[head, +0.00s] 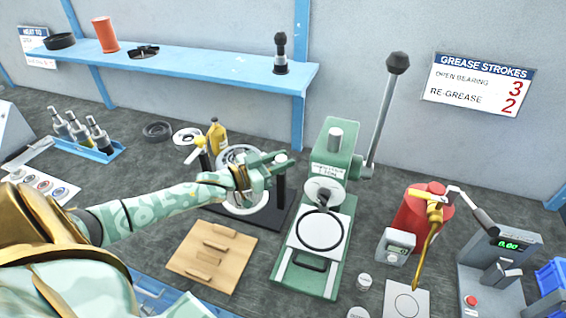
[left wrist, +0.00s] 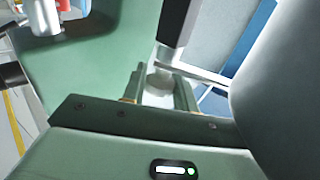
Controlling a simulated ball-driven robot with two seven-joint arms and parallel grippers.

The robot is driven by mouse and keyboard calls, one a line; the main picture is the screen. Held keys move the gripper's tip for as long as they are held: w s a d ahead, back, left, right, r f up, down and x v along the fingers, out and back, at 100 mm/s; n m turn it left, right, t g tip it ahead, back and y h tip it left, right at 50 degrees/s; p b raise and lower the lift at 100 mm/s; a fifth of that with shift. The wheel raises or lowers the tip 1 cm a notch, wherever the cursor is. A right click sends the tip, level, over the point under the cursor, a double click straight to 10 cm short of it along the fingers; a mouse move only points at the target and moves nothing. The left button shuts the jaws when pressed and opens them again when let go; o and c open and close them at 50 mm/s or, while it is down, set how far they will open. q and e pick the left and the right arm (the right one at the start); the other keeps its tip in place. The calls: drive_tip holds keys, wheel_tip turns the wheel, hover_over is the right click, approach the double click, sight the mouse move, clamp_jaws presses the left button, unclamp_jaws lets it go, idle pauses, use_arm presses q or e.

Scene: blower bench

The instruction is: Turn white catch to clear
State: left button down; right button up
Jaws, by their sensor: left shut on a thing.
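A small white knob, which looks like the white catch (head: 281,158), sits at the top of a dark post (head: 280,188) beside a round metal ring fixture (head: 232,207). My left gripper (head: 274,161) reaches in from the left, over the ring, with its fingertips at the knob. In the left wrist view the two fingers (left wrist: 159,88) are shut on the white catch (left wrist: 159,78), one on each side, and the dark post (left wrist: 177,22) runs away from it. The catch's turned position cannot be told, as the fingers cover part of it. My right gripper is not in view.
A green press (head: 333,150) with a long lever (head: 382,110) stands close right of the post. A wooden board (head: 211,257) lies in front of the ring. A yellow bottle (head: 217,134) stands behind it. A blue shelf (head: 190,68) runs above the bench's back.

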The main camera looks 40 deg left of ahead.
use_arm(q)
drive_tip(key=shift+m+g+h+b, duration=0.35)
drive_tip(key=shift+m+h, duration=0.15)
drive_tip(key=shift+h, duration=0.2)
drive_tip(key=c, duration=1.1)
unclamp_jaws()
drive_tip(key=p+v, duration=0.3)
drive_tip(key=v, duration=1.3)
drive_tip(key=shift+s+a, duration=0.1)
drive_tip(key=shift+a, duration=0.15)
